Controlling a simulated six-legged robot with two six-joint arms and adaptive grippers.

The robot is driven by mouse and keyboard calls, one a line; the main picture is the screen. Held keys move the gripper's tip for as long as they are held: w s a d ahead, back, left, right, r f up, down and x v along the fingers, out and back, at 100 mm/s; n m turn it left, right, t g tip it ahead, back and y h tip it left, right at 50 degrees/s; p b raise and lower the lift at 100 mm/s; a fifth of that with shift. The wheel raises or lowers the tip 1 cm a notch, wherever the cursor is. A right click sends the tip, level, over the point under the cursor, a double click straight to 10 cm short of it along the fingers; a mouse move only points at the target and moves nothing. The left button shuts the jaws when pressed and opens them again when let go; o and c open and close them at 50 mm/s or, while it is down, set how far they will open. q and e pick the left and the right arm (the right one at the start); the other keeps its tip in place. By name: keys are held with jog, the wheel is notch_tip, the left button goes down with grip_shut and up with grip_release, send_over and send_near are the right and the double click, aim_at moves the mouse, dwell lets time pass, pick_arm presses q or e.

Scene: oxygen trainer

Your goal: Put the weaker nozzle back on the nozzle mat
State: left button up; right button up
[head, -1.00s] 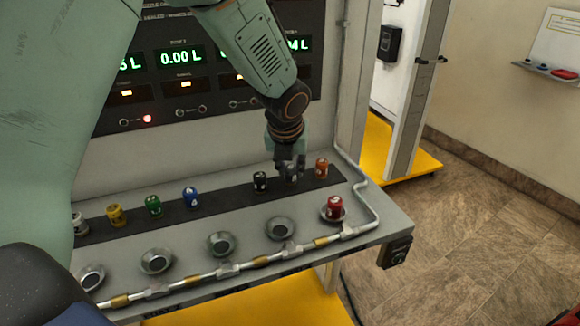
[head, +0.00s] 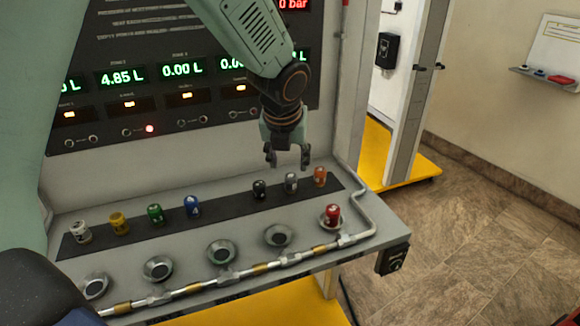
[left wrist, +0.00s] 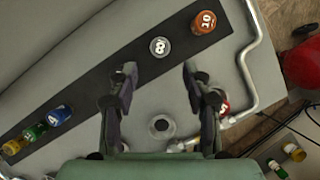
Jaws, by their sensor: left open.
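The dark nozzle mat (head: 228,199) runs along the sloped panel. A grey nozzle (head: 291,183) stands on it between a black nozzle (head: 259,189) and an orange nozzle (head: 320,176). In the left wrist view the grey nozzle (left wrist: 160,46) shows an 8 and the orange nozzle (left wrist: 203,22) a 10. A red nozzle (head: 333,214) sits in the rightmost round seat, off the mat. My left gripper (head: 287,163) is open and empty above the black and grey nozzles, apart from them; its fingers also show in the left wrist view (left wrist: 160,76). My right gripper is not in view.
White (head: 80,232), yellow (head: 119,223), green (head: 155,213) and blue (head: 192,206) nozzles stand on the mat's left part. Empty seats, one being this seat (head: 278,235), line the front. A pipe (head: 225,276) borders them. The gauge board (head: 160,70) rises behind.

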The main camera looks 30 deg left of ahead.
pick_arm(q)
jog(key=p+v, duration=0.1)
jog(key=v, duration=0.4)
jog(key=shift+r, duration=0.2)
jog(key=shift+w, duration=0.1)
